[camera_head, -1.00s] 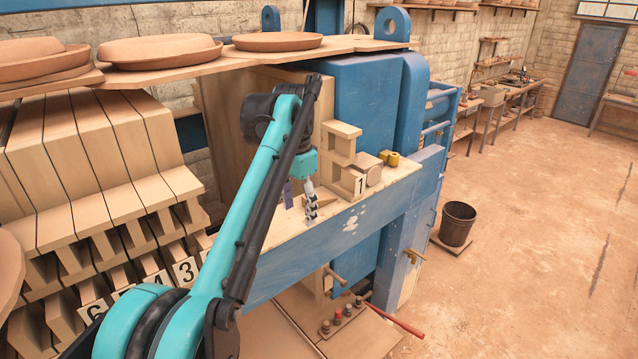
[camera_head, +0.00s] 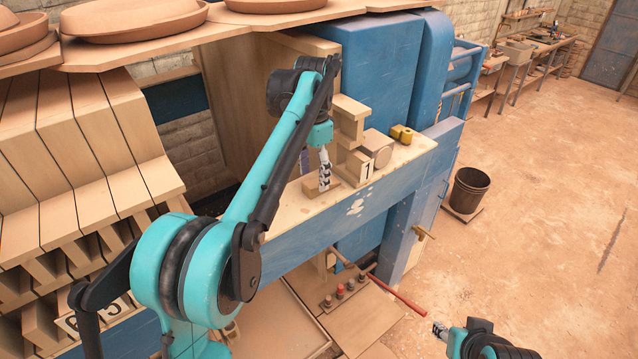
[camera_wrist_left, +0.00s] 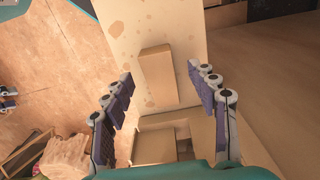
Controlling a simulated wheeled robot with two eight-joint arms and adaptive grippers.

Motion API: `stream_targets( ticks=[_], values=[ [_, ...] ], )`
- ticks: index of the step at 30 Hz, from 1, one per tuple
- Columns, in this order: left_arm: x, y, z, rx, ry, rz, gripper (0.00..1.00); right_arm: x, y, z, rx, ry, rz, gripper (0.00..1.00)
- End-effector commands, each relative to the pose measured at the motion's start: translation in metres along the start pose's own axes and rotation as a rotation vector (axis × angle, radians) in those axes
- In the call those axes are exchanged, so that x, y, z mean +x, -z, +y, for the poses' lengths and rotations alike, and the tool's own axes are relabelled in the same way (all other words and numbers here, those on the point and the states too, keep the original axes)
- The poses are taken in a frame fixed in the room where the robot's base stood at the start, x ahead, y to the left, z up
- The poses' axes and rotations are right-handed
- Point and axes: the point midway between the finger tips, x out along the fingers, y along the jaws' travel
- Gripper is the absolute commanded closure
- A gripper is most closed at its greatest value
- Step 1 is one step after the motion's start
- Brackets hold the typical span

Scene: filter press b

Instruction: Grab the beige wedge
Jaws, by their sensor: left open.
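The beige wedge (camera_wrist_left: 157,77) lies on the spotted beige ledge (camera_wrist_left: 130,30) in the left wrist view, framed between my fingers. In the head view the wedge (camera_head: 312,187) shows as a small block on the ledge (camera_head: 290,218), right by my left gripper (camera_head: 324,184). My left gripper also shows in the wrist view (camera_wrist_left: 159,73); its fingers are spread and hold nothing. I cannot tell how high the tips are above the ledge. My right gripper (camera_head: 440,330) is low at the bottom right, away from the ledge; its finger opening is unclear.
Beige stacked blocks (camera_head: 350,120), a block marked 1 (camera_head: 367,169) and a yellow item (camera_head: 401,134) stand right of the wedge. The blue press (camera_head: 375,75) rises behind. Clay dishes (camera_head: 135,22) sit on a shelf above. A bucket (camera_head: 470,190) stands on the floor.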

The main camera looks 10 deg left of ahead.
Motion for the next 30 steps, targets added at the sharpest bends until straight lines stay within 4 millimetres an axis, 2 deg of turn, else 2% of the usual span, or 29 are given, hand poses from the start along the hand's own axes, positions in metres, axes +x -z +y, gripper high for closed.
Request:
stream_targets(
  ticks=[4,11,12,17,18,30],
  values=[
    [0.015,0.0,0.0,0.0,0.0,0.0,0.41,-0.002,0.001,0.0,0.0,0.0,0.0,0.6],
    [0.018,0.0,0.0,0.0,0.0,0.0,0.41,-0.002,0.001,0.0,0.0,0.0,0.0,0.6],
    [0.018,0.0,0.0,0.0,0.0,0.0,0.44,-0.002,0.001,0.0,0.0,0.0,0.0,0.6],
    [0.018,0.0,0.0,0.0,0.0,0.0,0.86,-0.002,0.001,0.0,0.0,0.0,0.0,0.6],
    [0.018,0.0,0.0,0.0,0.0,0.0,0.9,-0.002,0.001,0.0,0.0,0.0,0.0,0.6],
    [0.015,-0.002,0.0,0.0,0.0,0.0,0.91,0.0,0.0,0.0,0.0,0.0,0.0,0.6]
  ],
)
